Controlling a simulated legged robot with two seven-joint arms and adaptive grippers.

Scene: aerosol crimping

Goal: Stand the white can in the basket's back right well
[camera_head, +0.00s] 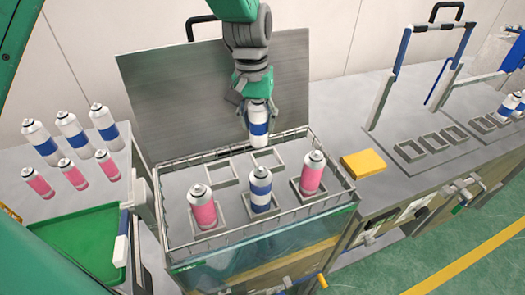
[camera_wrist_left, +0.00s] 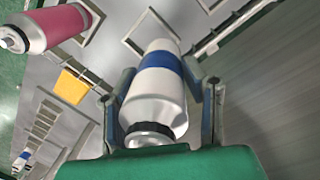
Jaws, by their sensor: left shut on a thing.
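The white can with a blue band (camera_head: 259,128) hangs roughly upright below my left gripper (camera_head: 258,98), whose fingers are shut on its upper part. The wrist view shows the can (camera_wrist_left: 158,92) between both fingers, its dark-ringed top towards the camera. The can is above the back edge of the wire basket (camera_head: 180,243), apart from the wells. Two empty square wells show at the back, a left one (camera_head: 222,181) and a right one (camera_head: 268,166). Front wells hold a left pink can (camera_head: 203,208), a blue-and-white can (camera_head: 261,191) and a right pink can (camera_head: 312,175).
A grey upright panel (camera_head: 185,95) stands behind the basket. More blue-banded and pink cans (camera_head: 75,138) stand on the left table by a green tray (camera_head: 85,248). A yellow block (camera_head: 364,164) lies right of the basket. Empty square holders (camera_head: 440,142) are farther right.

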